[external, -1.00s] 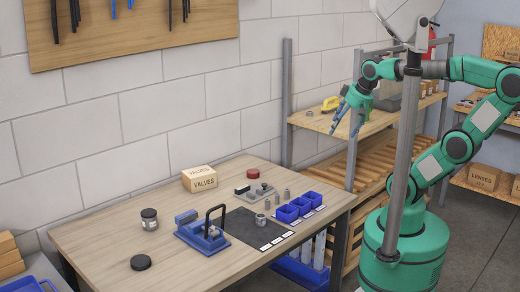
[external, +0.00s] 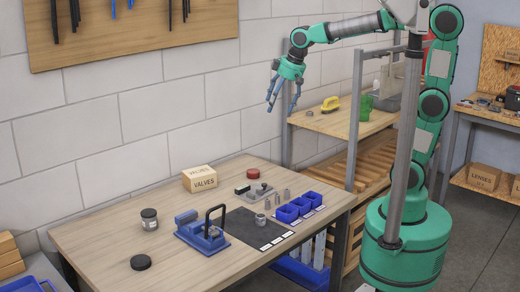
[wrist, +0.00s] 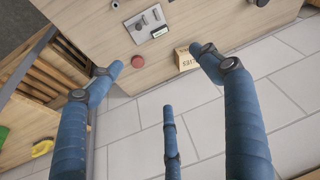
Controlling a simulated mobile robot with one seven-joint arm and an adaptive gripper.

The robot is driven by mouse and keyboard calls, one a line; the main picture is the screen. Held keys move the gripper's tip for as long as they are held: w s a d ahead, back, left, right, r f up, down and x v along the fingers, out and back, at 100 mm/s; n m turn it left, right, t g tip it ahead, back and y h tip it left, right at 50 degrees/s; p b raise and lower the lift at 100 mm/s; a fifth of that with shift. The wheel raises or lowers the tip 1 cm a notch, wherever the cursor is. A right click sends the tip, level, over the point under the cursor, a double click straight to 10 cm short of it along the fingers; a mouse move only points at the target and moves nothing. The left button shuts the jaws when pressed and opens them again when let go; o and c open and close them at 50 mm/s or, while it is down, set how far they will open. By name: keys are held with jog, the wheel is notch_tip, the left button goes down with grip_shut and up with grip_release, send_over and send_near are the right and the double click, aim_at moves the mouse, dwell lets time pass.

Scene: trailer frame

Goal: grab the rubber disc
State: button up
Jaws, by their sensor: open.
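A flat black disc (external: 141,262) lies on the wooden workbench (external: 100,236) near its front left edge; it looks like the rubber disc, though I cannot tell the material. A smaller, thicker red disc (external: 253,173) lies at the back of the bench, and shows in the wrist view (wrist: 137,63). My gripper (external: 283,104) is open and empty, raised in the air above and behind the bench's right back corner, well apart from both discs. Its blue fingers (wrist: 158,66) are spread in the wrist view, where the black disc is not in sight.
A VALVES box (external: 199,179), black-lidded jar (external: 149,219), blue fixture with a black handle (external: 203,235), dark mat (external: 245,226) and blue bins (external: 287,213) stand on the bench. A shelf (external: 340,122) with a grey post is at right. The bench's left part is mostly clear.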

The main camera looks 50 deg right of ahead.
jog(key=w+a+f+n+g+p, duration=0.15)
jog(key=w+a, duration=0.25)
jog(key=a, duration=0.7)
jog(key=w+a+f+n+p, duration=0.1)
jog(key=w+a+f+p, duration=0.15)
jog(key=a, duration=0.85)
jog(key=w+a+f+n+g+p, duration=0.15)
jog(key=w+a, duration=0.25)
jog(key=a, duration=0.7)
jog(key=s+a+f+n+p, duration=0.1)
jog(key=s+a+f+p, duration=0.1)
jog(key=a+f, duration=0.4)
jog(key=s+a+f+n+p, duration=0.1)
jog(key=s+a+f, duration=0.4)
jog(key=a, duration=0.9)
jog(key=s+a+f+n+p, duration=0.1)
jog(key=s+a+f+p, duration=0.1)
jog(key=a+f, duration=0.7)
jog(key=shift+s+a+n+p, duration=0.3)
jog(key=shift+s+a, duration=0.35)
jog(key=shift+a, duration=0.4)
send_over(140, 260)
jog(key=shift+s+d+f, duration=0.1)
jog(key=shift+s+f, duration=0.05)
jog(key=shift+f, duration=1.25)
jog(key=shift+s+d+f, duration=0.15)
jog(key=shift+f, duration=1.3)
jog(key=shift+s+d+f, duration=0.1)
jog(key=shift+s+f, duration=0.05)
jog(key=shift+f, duration=1.25)
